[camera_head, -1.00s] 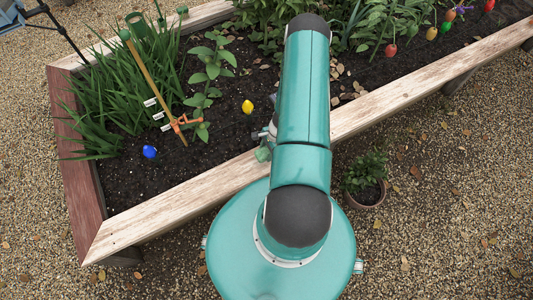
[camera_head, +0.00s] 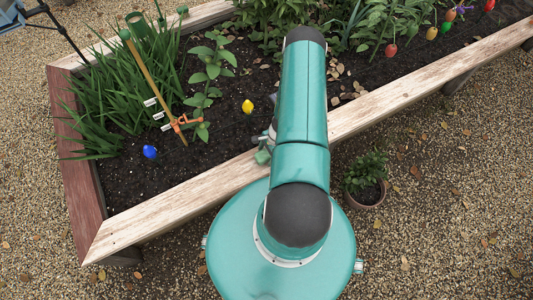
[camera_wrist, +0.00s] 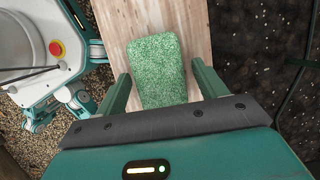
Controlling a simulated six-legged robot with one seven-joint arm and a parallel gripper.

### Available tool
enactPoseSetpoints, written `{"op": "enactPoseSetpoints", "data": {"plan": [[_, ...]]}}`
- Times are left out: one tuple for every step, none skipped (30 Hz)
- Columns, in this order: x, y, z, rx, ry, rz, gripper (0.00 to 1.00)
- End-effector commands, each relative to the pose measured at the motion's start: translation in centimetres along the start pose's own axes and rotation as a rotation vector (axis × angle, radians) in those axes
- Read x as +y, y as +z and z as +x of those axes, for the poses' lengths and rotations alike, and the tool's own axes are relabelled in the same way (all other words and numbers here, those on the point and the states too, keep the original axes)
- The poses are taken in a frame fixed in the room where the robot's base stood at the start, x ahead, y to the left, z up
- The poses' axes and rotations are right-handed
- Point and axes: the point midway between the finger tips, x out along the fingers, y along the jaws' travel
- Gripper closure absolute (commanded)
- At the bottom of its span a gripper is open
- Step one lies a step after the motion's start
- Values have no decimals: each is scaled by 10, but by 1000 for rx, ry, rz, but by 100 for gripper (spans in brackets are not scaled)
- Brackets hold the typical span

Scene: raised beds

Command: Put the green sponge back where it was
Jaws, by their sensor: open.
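The green sponge (camera_wrist: 157,66) is a speckled, rounded block lying on the pale wooden plank (camera_wrist: 118,22) of the bed's rim in the wrist view. My gripper (camera_wrist: 161,72) is open, with one finger on each side of the sponge and a gap showing on both sides. The sponge's near end reaches toward the gripper's palm. Whether the fingers are down at the sponge's height I cannot tell. In the head view my arm hides most of the gripper; a small green patch shows beside the arm at the rim (camera_head: 190,198), and I cannot tell whether it is the sponge.
Dark soil (camera_head: 222,137) fills the bed. A yellow object (camera_head: 247,106), a blue object (camera_head: 150,152) and a stake with an orange clip (camera_head: 178,123) stand in it. A potted plant (camera_head: 366,180) stands on the gravel right of my arm.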

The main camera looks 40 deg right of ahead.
Motion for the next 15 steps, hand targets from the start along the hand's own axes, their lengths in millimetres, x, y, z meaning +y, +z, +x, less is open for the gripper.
{"op": "enactPoseSetpoints", "data": {"plan": [[0,0,0,0,0,0,29],[0,0,-1,0,0,0,29],[0,1,-3,0,0,0,29],[0,1,-5,1,-1,0,29],[-1,0,-7,1,-1,0,29],[-1,0,-12,1,-1,-1,29],[-1,0,-16,1,-1,-1,29],[-1,0,-20,2,-2,-1,29],[-1,0,-27,3,-1,-1,29],[-1,0,-33,3,-2,-1,29],[-1,0,-39,4,-2,-2,29],[-1,0,-47,2,-2,-2,29],[-1,0,-53,2,-3,-2,29],[-1,0,-59,3,-3,-1,29],[-1,0,-67,3,-2,0,29]]}}
